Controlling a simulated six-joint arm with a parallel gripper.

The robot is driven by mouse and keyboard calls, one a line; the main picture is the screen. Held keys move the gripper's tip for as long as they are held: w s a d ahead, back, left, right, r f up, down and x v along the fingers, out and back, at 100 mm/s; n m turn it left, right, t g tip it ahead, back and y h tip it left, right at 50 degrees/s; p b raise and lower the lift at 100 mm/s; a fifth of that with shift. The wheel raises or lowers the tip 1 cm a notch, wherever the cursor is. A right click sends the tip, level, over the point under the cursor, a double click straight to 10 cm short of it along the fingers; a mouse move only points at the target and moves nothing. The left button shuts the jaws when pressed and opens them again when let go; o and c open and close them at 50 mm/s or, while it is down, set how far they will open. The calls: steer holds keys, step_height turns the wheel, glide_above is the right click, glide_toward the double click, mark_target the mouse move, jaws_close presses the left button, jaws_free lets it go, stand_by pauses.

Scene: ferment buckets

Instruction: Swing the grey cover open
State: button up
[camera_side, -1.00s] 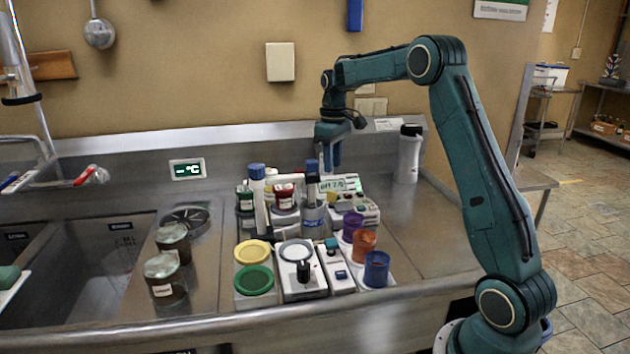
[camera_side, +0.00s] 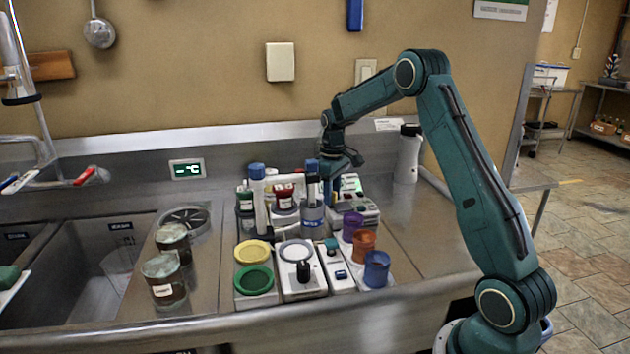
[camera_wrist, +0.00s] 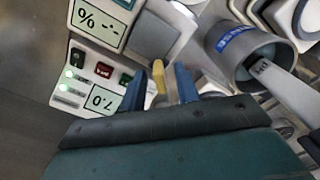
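A flat grey panel, which looks like the grey cover (camera_wrist: 155,35), shows in the wrist view beside the white instrument with displays. A yellow tab (camera_wrist: 158,78) stands at its near edge. My gripper (camera_wrist: 160,74) has its two blue fingers apart, one on each side of the tab; I cannot tell whether they touch it. In the side view my gripper (camera_side: 329,190) is low over the instruments, behind the grey cup and beside the white meter (camera_side: 353,184). The grey cover is hidden there.
The grey cup (camera_side: 312,217) stands close to the gripper and also shows in the wrist view (camera_wrist: 238,45). Purple, orange and blue cups (camera_side: 364,242) stand to the front right. A white bottle (camera_side: 408,155) stands behind right. The right counter is clear.

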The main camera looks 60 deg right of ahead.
jaws_close()
steer(key=shift+m, duration=0.4)
steer(key=m, duration=0.9)
steer(key=shift+r+m, duration=0.1)
steer(key=shift+m, duration=0.2)
stand_by(0.3)
jaws_free()
